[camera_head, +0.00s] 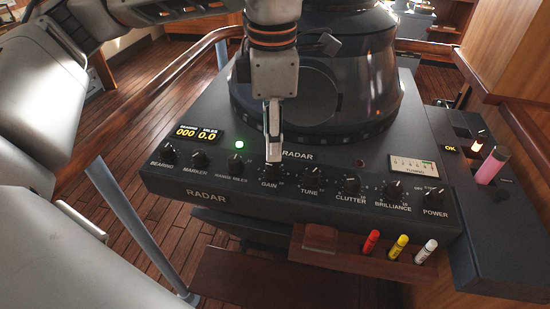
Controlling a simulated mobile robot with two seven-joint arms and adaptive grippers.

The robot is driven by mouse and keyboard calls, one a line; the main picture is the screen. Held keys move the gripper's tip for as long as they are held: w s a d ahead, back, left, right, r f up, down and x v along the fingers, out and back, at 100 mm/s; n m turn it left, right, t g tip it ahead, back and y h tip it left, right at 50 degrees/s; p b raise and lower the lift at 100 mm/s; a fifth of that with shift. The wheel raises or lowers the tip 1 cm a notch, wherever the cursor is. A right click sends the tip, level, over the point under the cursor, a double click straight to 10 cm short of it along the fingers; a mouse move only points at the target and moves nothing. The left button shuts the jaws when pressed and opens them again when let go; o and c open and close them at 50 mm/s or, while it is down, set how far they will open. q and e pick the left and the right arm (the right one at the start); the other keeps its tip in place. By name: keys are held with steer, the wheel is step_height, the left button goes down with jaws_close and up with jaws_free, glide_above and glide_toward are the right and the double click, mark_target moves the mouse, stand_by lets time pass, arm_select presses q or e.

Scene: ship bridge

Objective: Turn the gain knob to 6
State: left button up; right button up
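The gain knob (270,173) is a small black knob above the GAIN label on the sloped front of the radar console (225,198). Its top is partly hidden by my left gripper (273,156), which points straight down at it. The fingertips are at or just above the knob; I cannot tell whether they touch it. The fingers line up one behind the other from here, so their opening is hidden. The knob's pointer and the number it points to are too small to read. My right gripper is out of view.
Knobs for range miles (235,162) and tune (310,176) flank the gain knob closely. The radar's dark round housing (385,85) rises behind. Red (371,242), yellow (397,246) and white (426,250) markers stand in a wooden ledge below. A pink cylinder (492,165) stands at right.

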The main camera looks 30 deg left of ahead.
mark_target(273, 166)
arm_select(q)
step_height(273, 166, down, 7)
steer(key=shift+w+r, duration=0.1)
steer(key=shift+c, duration=0.4)
jaws_close()
